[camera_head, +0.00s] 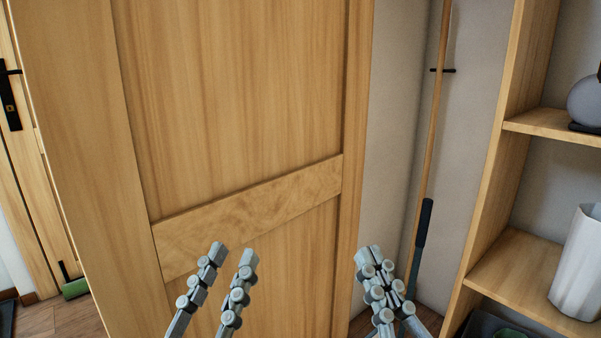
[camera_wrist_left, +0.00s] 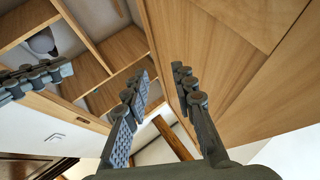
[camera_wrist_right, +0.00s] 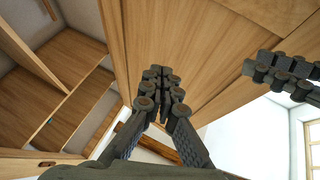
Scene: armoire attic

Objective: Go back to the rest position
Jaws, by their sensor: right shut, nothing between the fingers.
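My left gripper (camera_head: 232,252) is low in the middle of the head view, in front of a large wooden door panel. Its two fingers stand apart with nothing between them; they also show apart in the left wrist view (camera_wrist_left: 160,80). My right gripper (camera_head: 370,256) is further right, near the panel's right edge. Its fingertips are together and hold nothing, as the right wrist view (camera_wrist_right: 160,75) also shows. The wooden door panel (camera_head: 230,110) fills much of the head view. Whether either gripper touches it cannot be told.
A wooden shelf unit (camera_head: 525,262) stands at the right, with a white ribbed container (camera_head: 578,265) and a grey round object (camera_head: 585,100) on it. A long-handled pole (camera_head: 436,110) leans in the corner. A door with a black handle (camera_head: 10,95) is at the far left.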

